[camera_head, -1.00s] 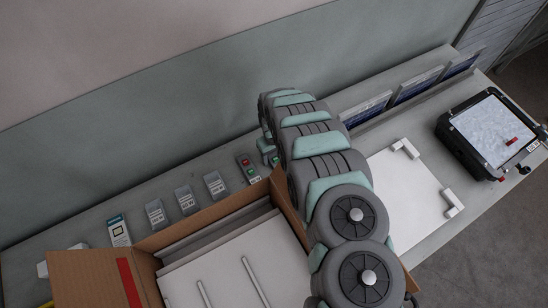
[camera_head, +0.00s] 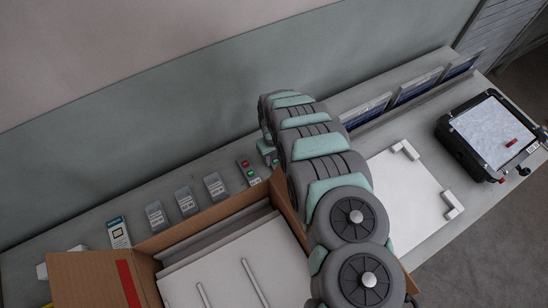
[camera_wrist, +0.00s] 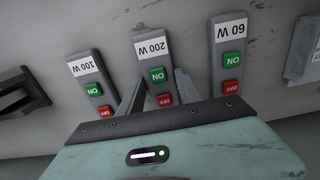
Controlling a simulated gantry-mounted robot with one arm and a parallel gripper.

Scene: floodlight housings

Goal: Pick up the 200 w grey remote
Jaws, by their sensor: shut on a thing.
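The 200 W grey remote (camera_wrist: 151,50) stands in the middle of the wrist view, with a white label, a green ON button and a red OFF button. My gripper (camera_wrist: 160,78) is shut on it, with one finger along each side of its lower part. The remote seems to rest against the grey surface; I cannot tell whether it is lifted. Similar grey remotes flank it: 100 W (camera_wrist: 84,66) on the left and 60 W (camera_wrist: 229,35) on the right. In the head view, my arm hides the 200 W remote, while the 60 W remote (camera_head: 249,174) shows beside the arm.
Several grey packs (camera_head: 186,201) and a white-blue pack (camera_head: 119,233) line the bench's back. An open cardboard box (camera_head: 87,279) stands in front. A black handle-like part (camera_wrist: 21,94) is close left in the wrist view. A white board (camera_head: 408,198) and black floodlight (camera_head: 460,145) lie right.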

